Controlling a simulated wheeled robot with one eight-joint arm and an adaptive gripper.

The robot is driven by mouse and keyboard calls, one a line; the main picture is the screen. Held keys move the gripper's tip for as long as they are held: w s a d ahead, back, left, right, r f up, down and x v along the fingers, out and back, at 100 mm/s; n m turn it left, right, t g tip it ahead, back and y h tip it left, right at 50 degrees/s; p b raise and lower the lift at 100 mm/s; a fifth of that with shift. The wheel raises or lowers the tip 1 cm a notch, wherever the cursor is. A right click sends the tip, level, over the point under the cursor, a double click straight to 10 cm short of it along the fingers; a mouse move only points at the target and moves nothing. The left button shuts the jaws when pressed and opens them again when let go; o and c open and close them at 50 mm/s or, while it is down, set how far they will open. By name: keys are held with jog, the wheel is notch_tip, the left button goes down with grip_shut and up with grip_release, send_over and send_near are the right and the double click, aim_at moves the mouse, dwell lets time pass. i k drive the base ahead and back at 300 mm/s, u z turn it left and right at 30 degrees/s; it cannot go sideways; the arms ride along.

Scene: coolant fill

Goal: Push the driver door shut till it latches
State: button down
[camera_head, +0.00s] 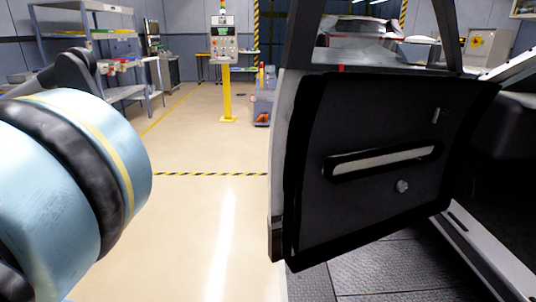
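The driver door (375,165) stands open on the right side of the head view. Its dark inner panel faces me, with a long armrest pull, a small handle and a round knob. Its pale outer edge is toward the left, and its window frame rises out of the top of the picture. The car's door opening (480,235), with a pale sill, shows at the far right. My arm fills the left edge as a large light-blue and black link, apart from the door.
A yellow-post control panel (226,95) stands at the back. A yellow-black floor stripe (210,173) crosses clear floor between my arm and the door.

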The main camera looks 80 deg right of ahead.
aim_at(343, 136)
jog(key=i, duration=1.1)
jog(key=z, duration=3.5)
jog(key=i, duration=1)
jog(key=u, duration=0.05)
